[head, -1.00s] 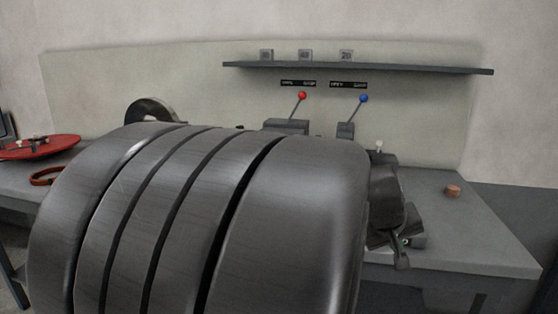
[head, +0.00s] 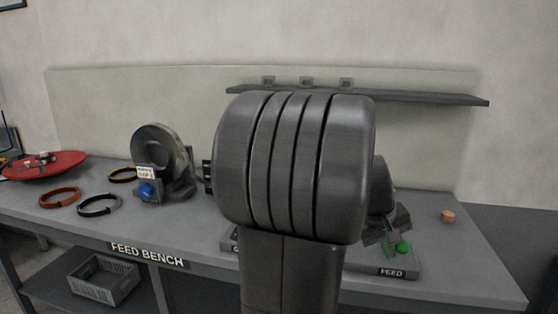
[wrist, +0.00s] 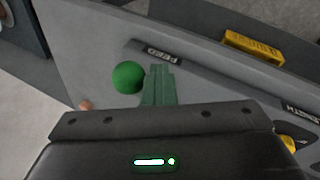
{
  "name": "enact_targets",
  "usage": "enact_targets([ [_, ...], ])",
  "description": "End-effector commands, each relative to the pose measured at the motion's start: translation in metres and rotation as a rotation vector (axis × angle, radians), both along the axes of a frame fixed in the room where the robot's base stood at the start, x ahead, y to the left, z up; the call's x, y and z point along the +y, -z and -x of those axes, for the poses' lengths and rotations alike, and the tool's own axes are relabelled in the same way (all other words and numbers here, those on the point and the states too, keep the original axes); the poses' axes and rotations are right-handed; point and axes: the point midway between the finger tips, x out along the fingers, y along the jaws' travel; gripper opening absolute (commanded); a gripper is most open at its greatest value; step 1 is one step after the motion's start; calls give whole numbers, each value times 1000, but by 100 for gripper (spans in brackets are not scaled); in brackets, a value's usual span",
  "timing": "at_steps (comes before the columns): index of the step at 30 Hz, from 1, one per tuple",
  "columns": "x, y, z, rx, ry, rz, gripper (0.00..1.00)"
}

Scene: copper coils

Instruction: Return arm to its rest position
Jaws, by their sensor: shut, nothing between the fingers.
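My arm (head: 295,165) stands large in the middle of the head view and hides the bench behind it. My gripper (head: 388,232) shows just past the arm's right side, above the right part of the feed bench (head: 470,270). In the wrist view my gripper (wrist: 158,72) has its fingers together with nothing between them. A round green button (wrist: 128,77) appears beside the fingertips there, and it also shows in the head view (head: 403,247) near the FEED label. I cannot tell the exact gap between fingers and button.
A machine with a blue button (head: 147,191) stands left of my arm. A small copper piece (head: 447,216) is at right. A shelf (head: 430,97) runs behind; a grey crate (head: 104,280) sits below.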

Motion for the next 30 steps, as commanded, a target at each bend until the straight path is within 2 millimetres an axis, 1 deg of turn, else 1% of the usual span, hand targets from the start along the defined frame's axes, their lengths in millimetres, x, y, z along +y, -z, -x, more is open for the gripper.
enact_targets([
  [1,-6,-21,-8,-9,-7,20,0],
  [12,-7,-43,-23,115,-7,-12,0],
  [25,-3,-63,-38,270,-10,-58,0],
  [26,0,-62,-44,264,-11,-57,0],
  [27,3,-66,-51,263,-13,-56,0],
  [30,9,-85,-57,261,-11,-56,0],
])
